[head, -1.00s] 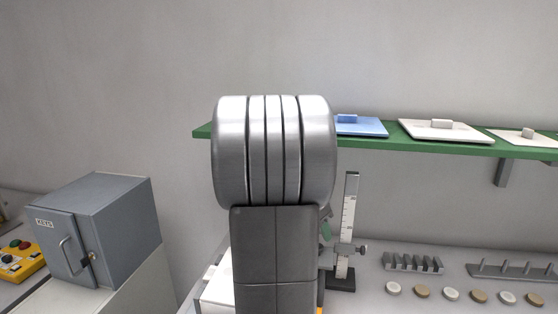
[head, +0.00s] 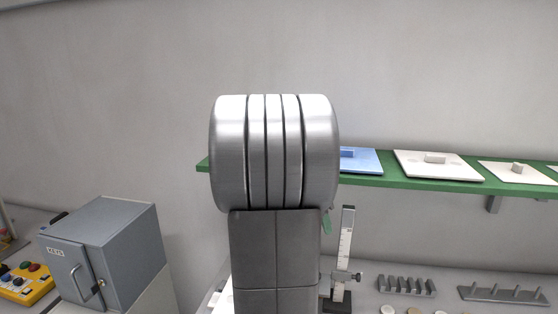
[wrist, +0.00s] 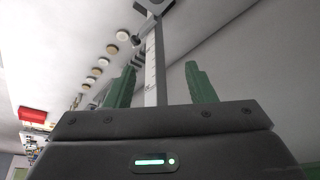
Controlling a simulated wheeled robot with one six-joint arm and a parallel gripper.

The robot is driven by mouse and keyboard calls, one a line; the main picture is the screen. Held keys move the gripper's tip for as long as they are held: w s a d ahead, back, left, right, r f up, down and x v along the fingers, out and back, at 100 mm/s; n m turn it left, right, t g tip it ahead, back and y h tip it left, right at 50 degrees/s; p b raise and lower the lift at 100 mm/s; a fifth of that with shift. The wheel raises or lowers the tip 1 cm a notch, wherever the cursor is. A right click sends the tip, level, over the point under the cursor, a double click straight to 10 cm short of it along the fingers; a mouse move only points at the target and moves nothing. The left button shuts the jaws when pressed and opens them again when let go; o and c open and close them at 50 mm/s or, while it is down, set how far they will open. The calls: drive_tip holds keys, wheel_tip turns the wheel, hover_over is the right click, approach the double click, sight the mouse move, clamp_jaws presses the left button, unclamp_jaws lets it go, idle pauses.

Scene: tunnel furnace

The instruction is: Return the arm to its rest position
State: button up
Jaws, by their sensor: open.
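My arm (head: 274,150) stands upright in the middle of the head view, with its round silver joint on top of a dark link. It hides part of the bench and shelf behind it. In the wrist view my gripper (wrist: 160,88) has its two green fingers apart, with nothing held between them. A height gauge (head: 345,255) with a white scale stands on the bench just right of my arm. Its column also shows in the wrist view (wrist: 151,70), seen between and beyond the fingers; I cannot tell how far off it is.
A green shelf (head: 400,183) on the wall carries a blue plate (head: 360,162) and white plates (head: 437,166). A grey key cabinet (head: 105,250) and a yellow button box (head: 25,285) are at left. Pegged racks (head: 405,287) and small discs (head: 386,310) lie on the bench at right.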

drive_tip(key=b+v, duration=0.1)
drive_tip(key=v, duration=1.4)
drive_tip(key=shift+r, duration=0.4)
drive_tip(key=shift+w+d, duration=0.1)
